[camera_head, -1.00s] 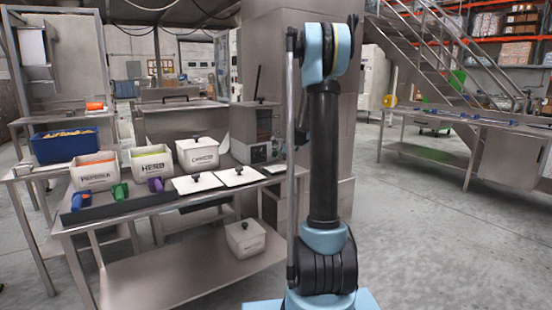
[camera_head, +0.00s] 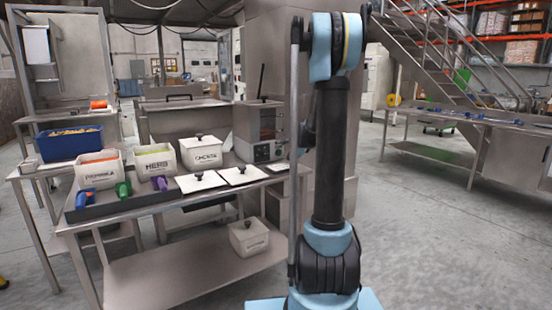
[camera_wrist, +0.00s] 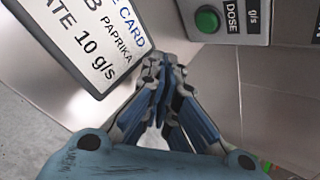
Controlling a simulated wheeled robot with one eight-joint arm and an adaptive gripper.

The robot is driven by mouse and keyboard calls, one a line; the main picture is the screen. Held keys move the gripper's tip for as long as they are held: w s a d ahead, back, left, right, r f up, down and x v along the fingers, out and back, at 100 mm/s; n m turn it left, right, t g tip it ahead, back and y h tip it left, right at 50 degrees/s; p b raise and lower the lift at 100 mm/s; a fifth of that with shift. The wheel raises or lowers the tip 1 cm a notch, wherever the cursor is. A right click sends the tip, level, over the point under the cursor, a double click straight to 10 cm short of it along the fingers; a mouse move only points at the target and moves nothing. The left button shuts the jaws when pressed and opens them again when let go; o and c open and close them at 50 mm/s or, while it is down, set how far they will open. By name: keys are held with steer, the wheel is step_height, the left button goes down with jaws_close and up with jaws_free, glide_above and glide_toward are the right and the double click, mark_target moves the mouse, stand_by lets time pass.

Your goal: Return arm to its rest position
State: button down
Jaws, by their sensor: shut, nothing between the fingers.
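My gripper (camera_wrist: 160,85) shows in the wrist view with its fingers together and nothing between them. It points toward a grey metal surface, below a card printed "PAPRIKA" and "RATE 10 g/s" (camera_wrist: 85,40) and a box with a green button (camera_wrist: 207,19) marked "DOSE g/s". I cannot tell whether it touches anything. In the head view my arm (camera_head: 331,150) stands upright right of the bench, and my gripper is hidden there.
A steel bench (camera_head: 180,270) at left holds labelled tubs such as paprika (camera_head: 98,173) and herb (camera_head: 154,164), coloured scoops and white lids. A blue crate (camera_head: 68,146) stands behind. A long table (camera_head: 480,122) is at right. Open floor (camera_head: 430,240) lies between.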

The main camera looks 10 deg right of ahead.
steer(key=s+a+r+n+g, duration=0.1)
steer(key=s+a+n+g, duration=0.3)
steer(key=s, duration=0.9)
steer(key=s+a+n+t, duration=0.1)
steer(key=s+n, duration=0.6)
steer(key=s, duration=0.7)
steer(key=s+f+n+g+h, duration=0.1)
steer(key=s+f+n, duration=0.3)
steer(key=s, duration=0.8)
steer(key=s+f+n+g+h, duration=0.1)
steer(key=s+f+n, duration=0.4)
steer(key=s, duration=0.7)
steer(key=shift+s+f+n+g, duration=0.3)
steer(key=shift+n+g, duration=0.3)
steer(key=shift+g, duration=0.2)
steer(key=shift+w, duration=0.1)
steer(key=shift+w+f, duration=0.2)
steer(key=shift+w, duration=0.15)
